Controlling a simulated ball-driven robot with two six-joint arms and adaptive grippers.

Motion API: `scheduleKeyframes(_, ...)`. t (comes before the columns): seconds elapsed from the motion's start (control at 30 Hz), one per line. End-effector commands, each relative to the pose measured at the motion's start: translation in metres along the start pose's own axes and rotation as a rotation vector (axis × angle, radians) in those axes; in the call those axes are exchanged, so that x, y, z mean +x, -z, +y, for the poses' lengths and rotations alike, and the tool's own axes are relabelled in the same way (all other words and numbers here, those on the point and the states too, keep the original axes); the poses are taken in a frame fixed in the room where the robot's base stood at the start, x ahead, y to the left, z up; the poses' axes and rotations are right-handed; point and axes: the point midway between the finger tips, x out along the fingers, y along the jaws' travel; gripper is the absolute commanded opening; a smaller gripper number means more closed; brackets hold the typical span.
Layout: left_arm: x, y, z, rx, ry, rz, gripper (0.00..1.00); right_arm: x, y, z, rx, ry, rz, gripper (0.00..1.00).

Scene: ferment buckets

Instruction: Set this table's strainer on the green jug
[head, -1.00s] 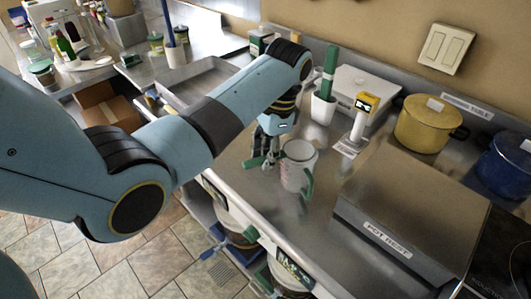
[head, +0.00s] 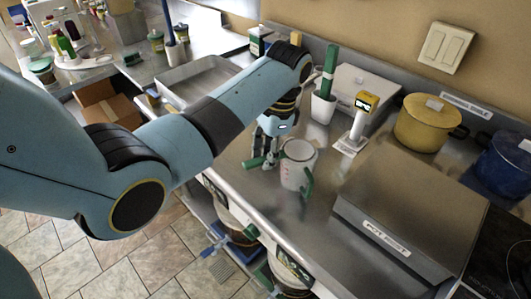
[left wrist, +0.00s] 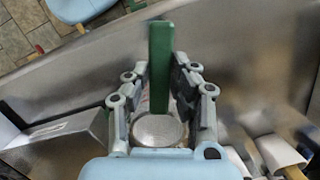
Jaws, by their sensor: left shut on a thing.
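The green jug (head: 298,170) is a pale, see-through measuring jug with red marks and a green handle, upright on the metal counter. My left gripper (head: 268,158) is low, just left of the jug, and shut on the strainer's green handle (left wrist: 161,65). In the left wrist view, the handle runs between the fingers (left wrist: 163,100), and a round grey mesh (left wrist: 158,130) shows below it. In the head view, a bit of green handle (head: 253,162) sticks out left of the gripper. I cannot tell whether the strainer rests on the jug's rim. My right gripper is out of view.
A metal box (head: 405,215) stands right of the jug. Behind are a white cup (head: 323,107) with a green-handled tool, a yellow-topped device (head: 362,108) and a yellow pot (head: 426,125). The counter's front edge is close to the jug.

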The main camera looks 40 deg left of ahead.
Motion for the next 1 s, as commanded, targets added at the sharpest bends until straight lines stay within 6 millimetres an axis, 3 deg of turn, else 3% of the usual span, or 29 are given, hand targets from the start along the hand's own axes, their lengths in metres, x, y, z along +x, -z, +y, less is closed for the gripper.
scheduleKeyframes(0.33, 0.0004, 0.0004, -0.0001, 0.0, 0.0, 0.0, 0.0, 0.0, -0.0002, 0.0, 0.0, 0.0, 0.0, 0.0)
scheduleKeyframes(0.37, 0.0004, 0.0004, -0.0001, 0.0, 0.0, 0.0, 0.26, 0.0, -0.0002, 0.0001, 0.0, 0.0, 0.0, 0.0)
scheduleKeyframes(0.53, 0.0005, 0.0003, -0.0001, 0.0, 0.0, 0.0, 0.48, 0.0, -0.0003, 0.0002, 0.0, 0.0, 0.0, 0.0)
scheduleKeyframes(0.73, 0.0006, 0.0003, -0.0001, 0.0, 0.0, 0.0, 0.5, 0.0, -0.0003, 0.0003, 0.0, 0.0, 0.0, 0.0)
scheduleKeyframes(0.93, 0.0007, 0.0002, 0.0, 0.0, 0.0, 0.0, 0.75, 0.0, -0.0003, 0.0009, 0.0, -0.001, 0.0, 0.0)
scheduleKeyframes(1.0, 0.0007, 0.0002, 0.0, 0.0, 0.0, 0.0, 0.77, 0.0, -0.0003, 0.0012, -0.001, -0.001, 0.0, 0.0)
